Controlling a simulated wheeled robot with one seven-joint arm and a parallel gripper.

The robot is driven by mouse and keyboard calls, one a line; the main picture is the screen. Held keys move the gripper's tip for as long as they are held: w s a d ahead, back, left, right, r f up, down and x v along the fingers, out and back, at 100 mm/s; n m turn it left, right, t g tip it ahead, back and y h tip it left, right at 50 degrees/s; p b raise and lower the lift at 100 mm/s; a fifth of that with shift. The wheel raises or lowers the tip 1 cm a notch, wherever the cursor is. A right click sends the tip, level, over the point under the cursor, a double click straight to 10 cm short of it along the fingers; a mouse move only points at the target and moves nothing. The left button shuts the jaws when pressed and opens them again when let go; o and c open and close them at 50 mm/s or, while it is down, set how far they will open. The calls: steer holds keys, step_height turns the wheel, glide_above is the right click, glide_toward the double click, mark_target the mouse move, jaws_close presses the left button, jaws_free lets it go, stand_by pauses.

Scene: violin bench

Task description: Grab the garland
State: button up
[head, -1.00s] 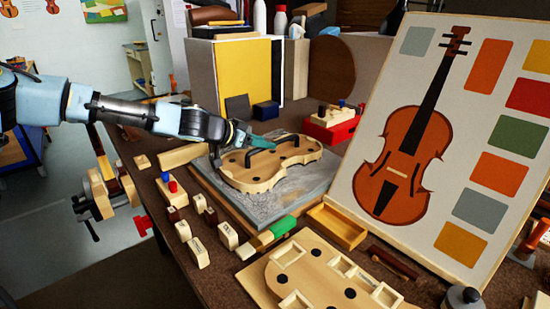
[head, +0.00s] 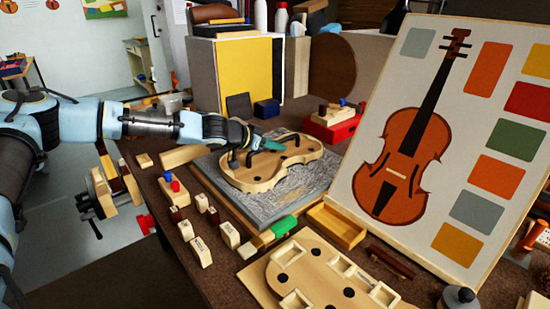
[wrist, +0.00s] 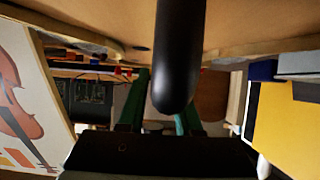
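The garland (head: 262,181), a pale wooden violin-shaped body with black handles on top, lies flat on a grey slab in the head view. My gripper (head: 268,146), with green fingers, is low over its upper side, by the black handles. In the wrist view a thick black handle (wrist: 178,60) hangs large in front of the camera, below the wooden face of the garland (wrist: 90,22). The green fingers (wrist: 164,104) stand apart, and the handle partly covers one of them. I cannot tell whether a finger touches the handle.
The grey slab (head: 300,205) rests on a wooden base. Small wooden blocks (head: 202,252) and a green-ended piece (head: 284,226) lie in front of it. The violin board (head: 450,60) leans at the right. A red box (head: 335,130) and a yellow panel (head: 232,78) stand behind.

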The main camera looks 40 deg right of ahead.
jaws_close()
steer(key=shift+r, duration=0.1)
stand_by(0.9)
